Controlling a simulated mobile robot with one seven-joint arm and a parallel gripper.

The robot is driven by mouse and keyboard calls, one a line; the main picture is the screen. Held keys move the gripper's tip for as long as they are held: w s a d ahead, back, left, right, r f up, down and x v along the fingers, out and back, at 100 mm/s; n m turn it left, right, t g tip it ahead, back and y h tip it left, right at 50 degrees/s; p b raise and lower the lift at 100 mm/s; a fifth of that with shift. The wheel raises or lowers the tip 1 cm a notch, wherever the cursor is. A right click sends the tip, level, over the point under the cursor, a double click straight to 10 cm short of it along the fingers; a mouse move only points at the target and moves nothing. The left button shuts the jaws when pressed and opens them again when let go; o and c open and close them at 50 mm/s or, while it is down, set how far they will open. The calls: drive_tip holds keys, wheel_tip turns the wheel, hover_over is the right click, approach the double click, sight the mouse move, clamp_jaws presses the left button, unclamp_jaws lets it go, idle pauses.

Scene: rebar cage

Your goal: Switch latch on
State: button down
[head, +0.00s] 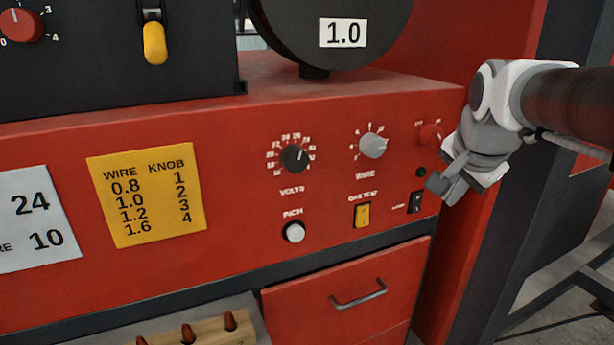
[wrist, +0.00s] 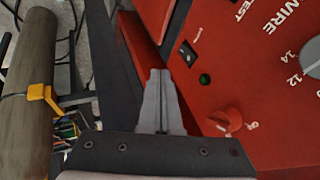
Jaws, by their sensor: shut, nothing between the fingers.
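The latch switch (head: 416,202) is a small black rocker at the lower right of the red panel, with a small white label to its left. In the wrist view the rocker (wrist: 187,54) lies just beyond and right of my fingertips, with a light mark on it. Its on or off position is too small to tell. My gripper (head: 437,187) is at the panel's right edge, just above and right of the rocker in the head view. In the wrist view my gripper (wrist: 160,73) has its fingers together and empty. Contact with the switch is not visible.
A dark green lamp (head: 421,172) and a red knob (head: 430,132) sit above the rocker. A yellow gas test switch (head: 362,215), grey wire knob (head: 373,145) and black volts knob (head: 294,158) are to its left. A red drawer (head: 345,295) with a handle is below.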

sight(417, 203)
drive_tip(key=w+f, duration=0.4)
drive_tip(key=w+f+p, duration=0.1)
drive_tip(key=w+f, duration=0.3)
drive_tip(key=w, duration=0.1)
drive_tip(key=shift+d+f, duration=0.2)
drive_tip(key=shift+f, duration=0.05)
drive_tip(key=shift+w+f, duration=0.1)
drive_tip(key=shift+w+f+b, duration=0.15)
drive_tip(key=shift+f+b, duration=0.05)
drive_tip(key=shift+b, duration=0.25)
drive_tip(key=shift+r, duration=0.2)
drive_tip(key=shift+r+p, duration=0.15)
drive_tip(key=shift+p, duration=0.15)
